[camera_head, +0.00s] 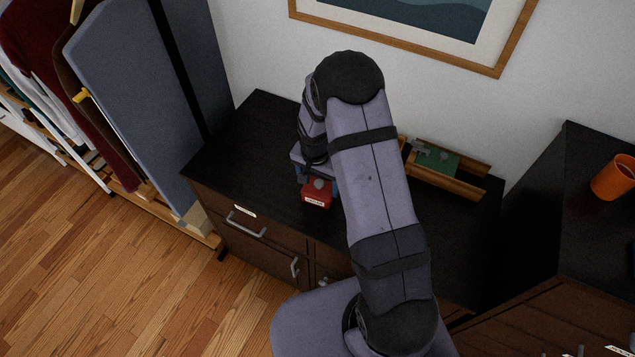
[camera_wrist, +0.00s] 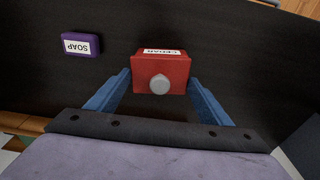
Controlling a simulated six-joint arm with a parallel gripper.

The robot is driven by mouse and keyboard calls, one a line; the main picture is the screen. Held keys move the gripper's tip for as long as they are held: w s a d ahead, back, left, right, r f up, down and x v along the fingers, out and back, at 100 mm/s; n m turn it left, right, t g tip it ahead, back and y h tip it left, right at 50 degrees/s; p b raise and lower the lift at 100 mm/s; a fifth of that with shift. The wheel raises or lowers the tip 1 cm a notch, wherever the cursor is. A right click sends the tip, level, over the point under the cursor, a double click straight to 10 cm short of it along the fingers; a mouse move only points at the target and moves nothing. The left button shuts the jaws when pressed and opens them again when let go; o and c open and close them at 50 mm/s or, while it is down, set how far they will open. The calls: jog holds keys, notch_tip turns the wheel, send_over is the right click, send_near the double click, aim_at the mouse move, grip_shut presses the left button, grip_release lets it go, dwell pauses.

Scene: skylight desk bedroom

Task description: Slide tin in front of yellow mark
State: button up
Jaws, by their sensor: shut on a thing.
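A red tin (camera_wrist: 176,66) with a white label reading CEDAR and a grey knob sits between the blue fingers of my gripper (camera_wrist: 158,80) in the wrist view. My gripper is shut on it. In the head view the red tin (camera_head: 316,197) is on the black dresser top (camera_head: 255,130), near its front edge, with my gripper (camera_head: 318,185) over it. I cannot make out a yellow mark on the dresser in either view; my arm hides part of the top.
A purple box labelled SOAP (camera_wrist: 81,44) lies left of the tin in the wrist view. A wooden tray (camera_head: 470,185) with a green piece (camera_head: 437,160) stands at the back right. An orange cup (camera_head: 614,177) is on the cabinet at right. The dresser's left part is clear.

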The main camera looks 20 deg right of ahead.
aim_at(329, 182)
jog(key=shift+w+d, duration=0.1)
jog(key=shift+d, duration=0.45)
jog(key=shift+w+d, duration=0.1)
jog(key=shift+d, duration=0.25)
jog(key=shift+d, duration=0.35)
jog(key=shift+w+d, duration=0.15)
jog(key=shift+d, duration=0.15)
jog(key=shift+d, duration=0.3)
jog(key=shift+w+d, duration=0.15)
jog(key=shift+d, duration=0.2)
jog(key=shift+d, duration=0.3)
jog(key=shift+w+d, duration=0.15)
jog(key=shift+d, duration=0.2)
jog(key=shift+w+d, duration=0.25)
jog(key=shift+d, duration=0.75)
jog(key=shift+w+d, duration=0.2)
jog(key=shift+d, duration=0.75)
